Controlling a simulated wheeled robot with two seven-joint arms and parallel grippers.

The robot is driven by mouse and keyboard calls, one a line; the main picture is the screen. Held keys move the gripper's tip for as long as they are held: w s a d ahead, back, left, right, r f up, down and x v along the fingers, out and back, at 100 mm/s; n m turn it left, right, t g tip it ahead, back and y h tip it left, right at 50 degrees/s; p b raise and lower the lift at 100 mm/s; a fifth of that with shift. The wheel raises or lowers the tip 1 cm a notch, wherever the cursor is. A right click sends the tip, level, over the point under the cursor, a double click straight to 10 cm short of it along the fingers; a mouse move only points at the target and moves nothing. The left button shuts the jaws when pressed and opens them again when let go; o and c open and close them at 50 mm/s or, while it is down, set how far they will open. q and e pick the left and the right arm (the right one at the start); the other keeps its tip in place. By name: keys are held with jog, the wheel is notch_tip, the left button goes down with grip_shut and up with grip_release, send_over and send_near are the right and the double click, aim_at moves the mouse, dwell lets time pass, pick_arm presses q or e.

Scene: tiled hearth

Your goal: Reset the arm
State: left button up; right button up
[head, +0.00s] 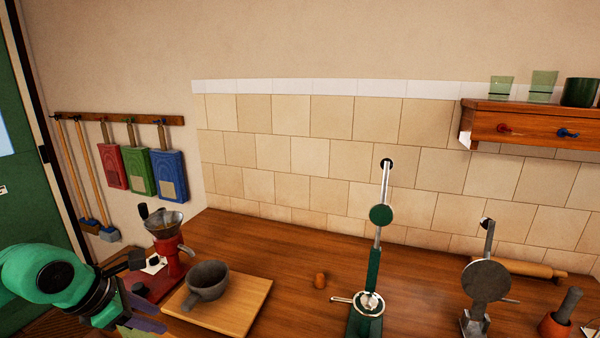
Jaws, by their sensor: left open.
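My left arm comes in at the lower left, green with a dark wrist. My left gripper (143,312) is open, low in the picture, just left of the wooden board (250,305). I see nothing between its fingers. A grey stone cup with a handle (208,280) stands on the board, apart from the gripper. A red grinder with a metal hopper (168,245) stands behind the gripper. My right arm and right gripper do not show.
A green lever press (370,270) and a grey metal press (486,285) stand on the wooden counter (290,252). A rolling pin (530,268) lies at the right. A shelf (530,125) hangs above. The counter's middle back is free.

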pick_arm(q)
jog(key=w+d+r+n+t+h, duration=0.1)
jog(key=d+r+h, duration=0.25)
jog(key=d, duration=0.55)
jog(key=w+d+r+n+t+h, duration=0.1)
jog(key=d+r+n+t+h, duration=0.1)
jog(key=d+h, duration=0.5)
notch_tip(320, 180, up, 6)
jog(key=w+d+n+t, duration=0.3)
jog(key=n+t, duration=0.3)
jog(key=n, duration=0.3)
jog(key=a+f+n+t+y, duration=0.1)
jog(key=a+f+n+y, duration=1.2)
jog(key=n, duration=1)
jog(key=s+f+n+g, duration=0.9)
jog(key=s+f+g, duration=0.2)
jog(key=s+f, duration=0.75)
notch_tip(320, 180, down, 22)
jog(key=s+g, duration=0.2)
jog(key=s+a+f, duration=0.2)
jog(key=s+f, duration=0.6)
jog(key=s, duration=0.1)
jog(key=s+a+f+g, duration=0.1)
jog(key=s+f, duration=0.7)
jog(key=shift+s+a, duration=0.35)
